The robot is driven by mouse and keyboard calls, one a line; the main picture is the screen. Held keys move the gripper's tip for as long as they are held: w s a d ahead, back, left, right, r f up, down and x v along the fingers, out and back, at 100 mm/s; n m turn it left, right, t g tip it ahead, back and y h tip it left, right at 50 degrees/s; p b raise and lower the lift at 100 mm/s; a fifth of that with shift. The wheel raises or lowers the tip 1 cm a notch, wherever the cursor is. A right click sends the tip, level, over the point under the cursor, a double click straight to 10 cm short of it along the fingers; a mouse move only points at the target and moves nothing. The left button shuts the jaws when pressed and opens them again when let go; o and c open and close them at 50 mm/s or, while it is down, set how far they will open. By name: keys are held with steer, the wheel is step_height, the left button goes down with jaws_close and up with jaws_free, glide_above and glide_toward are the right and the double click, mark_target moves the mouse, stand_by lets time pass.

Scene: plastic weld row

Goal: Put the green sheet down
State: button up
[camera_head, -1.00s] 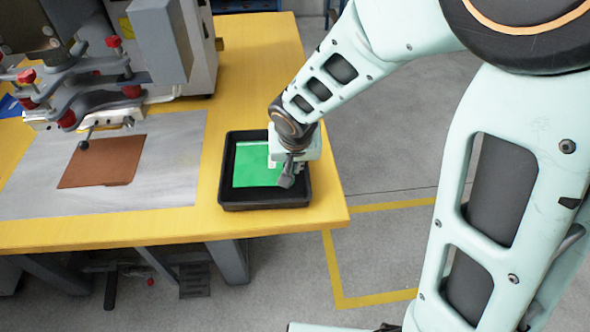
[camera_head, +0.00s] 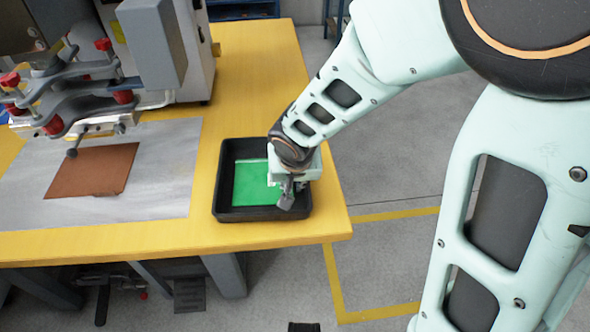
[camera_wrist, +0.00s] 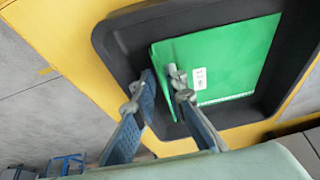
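The green sheet (camera_head: 250,186) lies flat inside a black tray (camera_head: 221,180) at the table's right corner. In the wrist view the sheet (camera_wrist: 237,58) shows a white label near my gripper and sits within the rim of the tray (camera_wrist: 114,50). My gripper (camera_head: 287,194) is low over the right part of the tray. In the wrist view my gripper (camera_wrist: 161,88) has a gap between its fingers at the sheet's edge. One finger overlaps the sheet near the label; the other is beside it. Whether a fingertip touches the sheet cannot be told.
A brown sheet (camera_head: 92,170) lies on a grey metal plate (camera_head: 165,180) left of the tray. A machine with red knobs (camera_head: 110,70) stands behind it. The yellow table (camera_head: 265,75) is bare behind the tray. Its right edge is close to the tray.

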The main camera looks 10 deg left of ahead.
steer(key=shift+r, duration=0.1)
steer(key=shift+r+p, duration=0.2)
steer(key=shift+p, duration=0.15)
steer(key=p+v, duration=0.8)
steer(key=v, duration=0.3)
steer(key=shift+r, duration=0.4)
steer(key=shift+s+d, duration=0.1)
